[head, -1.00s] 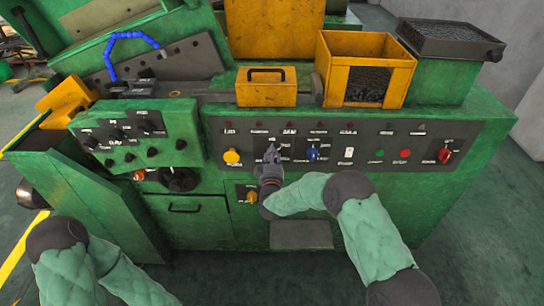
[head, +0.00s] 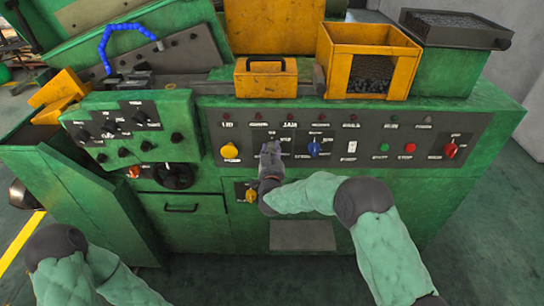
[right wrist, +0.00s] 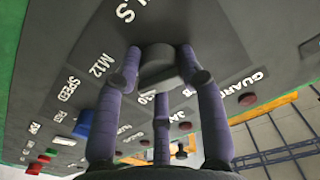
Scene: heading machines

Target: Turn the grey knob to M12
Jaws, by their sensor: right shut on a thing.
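The grey knob (right wrist: 158,60) shows in the right wrist view, with the purple-grey fingers of my right gripper (right wrist: 160,72) closed around it. White lettering on the dark panel reads M12 (right wrist: 102,64) to the left of the knob; other marks behind the fingers are partly hidden. Which mark the knob points at, I cannot tell. In the head view my right gripper (head: 271,157) is at the panel, between the yellow knob and the blue knob, and hides the grey knob. My left arm shows at the lower left, but its gripper is out of view.
A yellow knob (head: 229,151) and a blue knob (head: 314,149) flank my right gripper. A white switch (head: 352,147) and a red knob (head: 450,150) are further right. A yellow knob (head: 251,195) sits close below left. Orange bins (head: 340,50) stand on top of the green machine.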

